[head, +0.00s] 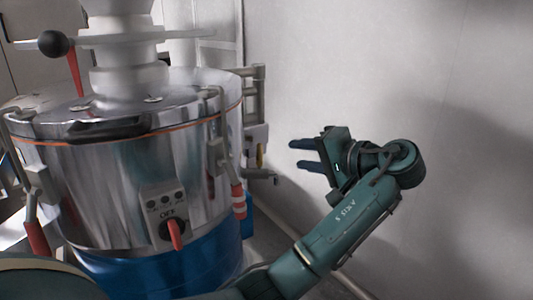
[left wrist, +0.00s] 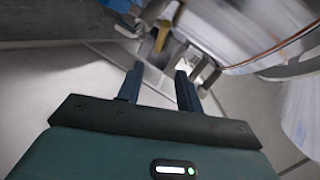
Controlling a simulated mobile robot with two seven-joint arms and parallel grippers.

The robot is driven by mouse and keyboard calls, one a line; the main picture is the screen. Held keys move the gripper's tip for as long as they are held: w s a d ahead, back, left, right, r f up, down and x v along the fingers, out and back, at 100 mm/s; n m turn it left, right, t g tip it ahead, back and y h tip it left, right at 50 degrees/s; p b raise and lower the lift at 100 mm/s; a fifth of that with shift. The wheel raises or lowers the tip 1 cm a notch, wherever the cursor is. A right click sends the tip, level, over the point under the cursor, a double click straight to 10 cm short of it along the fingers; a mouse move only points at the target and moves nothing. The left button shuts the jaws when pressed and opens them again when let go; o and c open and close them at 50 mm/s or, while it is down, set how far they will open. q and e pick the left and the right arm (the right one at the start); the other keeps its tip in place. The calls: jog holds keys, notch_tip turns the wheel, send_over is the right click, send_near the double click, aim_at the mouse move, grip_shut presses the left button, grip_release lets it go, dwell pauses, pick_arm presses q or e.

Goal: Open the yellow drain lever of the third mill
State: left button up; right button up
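The mill (head: 105,185) is a steel drum on a blue base at the left of the head view. A grey outlet fitting (head: 256,140) sticks out from its right side. A small yellow-brown piece, perhaps the drain lever (left wrist: 163,38), shows blurred beyond the fingertips in the left wrist view; I cannot tell its position clearly. My left gripper (head: 295,154) is open and empty, to the right of the fitting and apart from it, fingers pointing left toward it. Its two dark fingers also show spread in the left wrist view (left wrist: 160,70). My right gripper is out of view.
A control box with a red switch (head: 174,234) is on the drum's front. Red-handled clamps (head: 238,200) hang on its sides, and a black-knobbed lever (head: 54,44) stands on top. A bare pale wall (head: 460,110) is at the right, behind my arm.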

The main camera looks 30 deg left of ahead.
aim_at(259, 154)
pick_arm(q)
jog(key=p+x, duration=0.1)
jog(key=x, duration=1)
jog(key=shift+a+f, duration=0.2)
jog(key=shift+a, duration=0.15)
jog(key=shift+w, duration=0.15)
grip_shut()
